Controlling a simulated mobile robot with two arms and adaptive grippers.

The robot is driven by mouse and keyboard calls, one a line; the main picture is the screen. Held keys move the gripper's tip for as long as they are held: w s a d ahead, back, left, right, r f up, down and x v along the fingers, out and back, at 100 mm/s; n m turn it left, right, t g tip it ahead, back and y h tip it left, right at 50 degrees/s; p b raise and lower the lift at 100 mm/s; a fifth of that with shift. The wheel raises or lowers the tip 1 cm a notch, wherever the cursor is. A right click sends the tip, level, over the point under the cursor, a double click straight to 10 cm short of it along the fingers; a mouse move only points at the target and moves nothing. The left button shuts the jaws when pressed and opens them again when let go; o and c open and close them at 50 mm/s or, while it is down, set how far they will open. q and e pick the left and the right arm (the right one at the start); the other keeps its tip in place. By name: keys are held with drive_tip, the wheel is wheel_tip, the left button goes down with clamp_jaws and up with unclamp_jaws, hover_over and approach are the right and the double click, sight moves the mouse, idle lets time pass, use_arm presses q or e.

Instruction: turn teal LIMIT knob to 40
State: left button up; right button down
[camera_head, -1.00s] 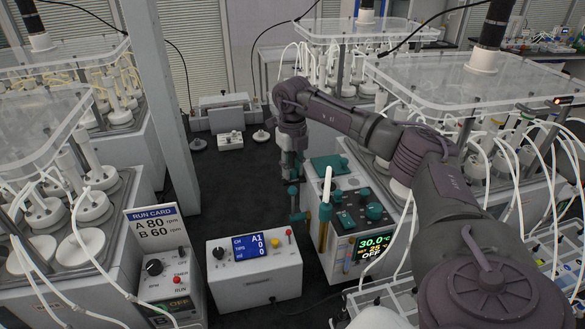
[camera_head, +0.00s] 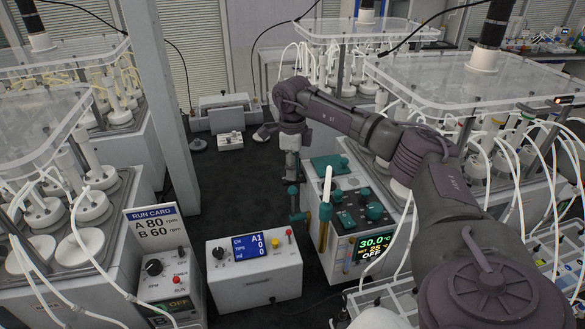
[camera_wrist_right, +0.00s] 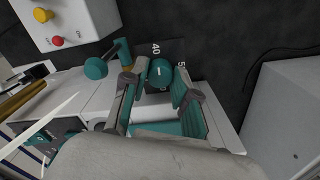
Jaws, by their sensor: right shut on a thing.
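The teal LIMIT knob (camera_wrist_right: 160,72) shows in the right wrist view as a round teal cap with a short white line. A dark plate around it bears the marks 40 (camera_wrist_right: 155,48) and 50 (camera_wrist_right: 181,65); other marks are hidden. I cannot tell exactly which mark the line points at. My right gripper (camera_wrist_right: 159,84) has a finger on each side of the knob and is shut on it. In the head view my right gripper (camera_head: 291,168) hangs down at the far left edge of the heater unit (camera_head: 342,185), and the knob is not clearly visible there. My left gripper is not in view.
A teal lever (camera_wrist_right: 97,68) sits close beside the right gripper. The unit carries a white stick (camera_head: 328,183), several teal knobs and a display (camera_head: 374,245). A white pump box (camera_head: 255,275) stands left of it.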

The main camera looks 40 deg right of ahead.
drive_tip(key=shift+r+n, duration=0.1)
drive_tip(key=shift+n, duration=0.4)
drive_tip(key=c, duration=0.9)
unclamp_jaws()
wheel_tip(320, 180, up, 12)
drive_tip(key=shift+f, duration=0.1)
